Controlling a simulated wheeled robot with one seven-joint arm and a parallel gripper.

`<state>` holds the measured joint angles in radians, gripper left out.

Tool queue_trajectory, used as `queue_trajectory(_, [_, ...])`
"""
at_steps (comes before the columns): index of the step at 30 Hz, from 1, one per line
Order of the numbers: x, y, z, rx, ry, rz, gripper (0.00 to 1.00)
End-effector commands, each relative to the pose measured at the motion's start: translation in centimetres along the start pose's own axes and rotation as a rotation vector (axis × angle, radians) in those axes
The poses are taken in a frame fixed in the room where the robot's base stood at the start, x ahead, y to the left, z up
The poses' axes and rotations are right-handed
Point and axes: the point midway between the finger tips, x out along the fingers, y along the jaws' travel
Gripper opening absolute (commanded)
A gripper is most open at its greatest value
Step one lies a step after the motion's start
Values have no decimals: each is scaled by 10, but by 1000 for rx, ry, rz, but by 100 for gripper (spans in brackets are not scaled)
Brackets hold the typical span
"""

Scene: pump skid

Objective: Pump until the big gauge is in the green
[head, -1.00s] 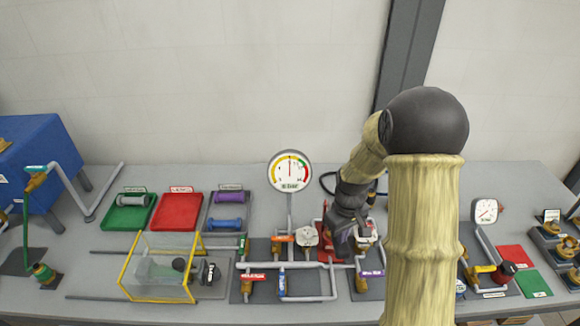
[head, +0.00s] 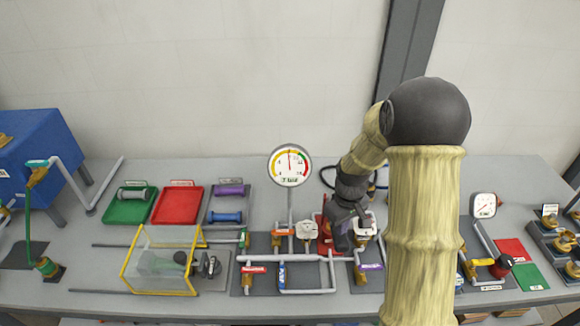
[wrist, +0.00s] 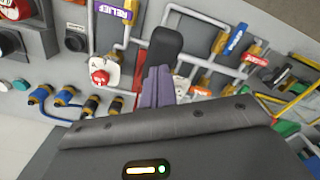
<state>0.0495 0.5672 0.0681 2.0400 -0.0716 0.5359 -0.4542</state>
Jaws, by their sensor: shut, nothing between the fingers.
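The big gauge (head: 290,165) stands upright on a pipe at the middle of the bench in the head view. Its needle points nearly straight up, in the yellow, with a small green band to the right of it. A red base (head: 323,243), which looks like the pump's, shows beside my gripper (head: 340,240). My gripper is shut and empty, low over the right part of the pipework. In the wrist view my gripper (wrist: 162,55) shows as a dark tip over the pipes. The pump's handle is hidden or cannot be told apart.
A relief valve with a purple tag (head: 370,267) and a white box with a red knob (wrist: 99,77) are close by. Other tagged valves and pipes lie left of my gripper. A small gauge (head: 484,205) stands right. A yellow-framed clear guard (head: 160,262) is left.

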Motion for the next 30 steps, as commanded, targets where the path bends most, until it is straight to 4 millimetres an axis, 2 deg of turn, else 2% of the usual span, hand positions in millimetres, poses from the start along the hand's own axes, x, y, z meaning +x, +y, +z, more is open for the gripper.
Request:
queue_trajectory(3, [11, 0, 0, 0, -1, 0, 0])
queue_trajectory(30, [73, 0, 0, 0, 1, 0, 0])
